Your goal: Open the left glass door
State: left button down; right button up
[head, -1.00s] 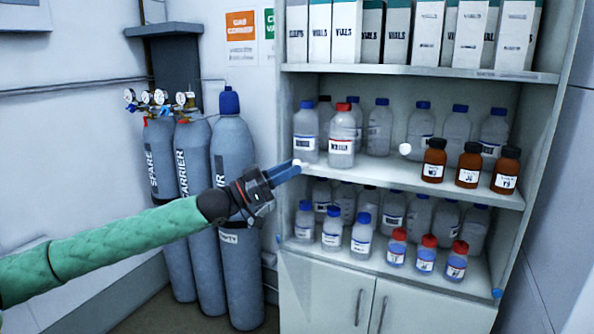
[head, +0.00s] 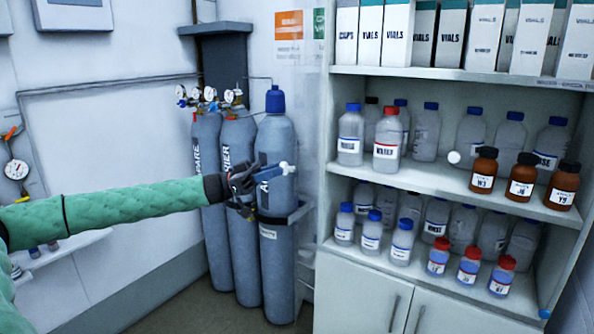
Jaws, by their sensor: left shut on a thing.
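The cabinet's left glass door is a faint clear pane (head: 309,125) at the cabinet's left side. It stands swung outward, seen at a steep angle, with its edges hard to make out. My left gripper (head: 284,170) reaches in from the left, in front of the gas cylinders, and is shut at the pane's free edge. A small pale knob there is mostly hidden by the fingers. A similar round white knob (head: 453,157) shows in front of the right half of the shelves. My right gripper is not in view.
The cabinet (head: 450,76) holds vial boxes on top and clear and amber bottles on two shelves, above lower doors with handles. Grey gas cylinders (head: 277,243) with gauges stand behind my left gripper. A wall gauge (head: 16,169) is at far left.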

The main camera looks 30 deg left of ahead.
pick_arm(q)
jog(key=a+m+g+h, duration=0.1)
jog(key=a+m+g, duration=0.2)
jog(key=a+g, duration=0.4)
jog(key=a, duration=0.5)
jog(key=shift+a+m, duration=0.3)
jog(key=shift+m, duration=0.1)
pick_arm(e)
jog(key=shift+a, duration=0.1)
pick_arm(q)
jog(key=c, duration=1.1)
grip_release()
jog(key=shift+c, duration=0.2)
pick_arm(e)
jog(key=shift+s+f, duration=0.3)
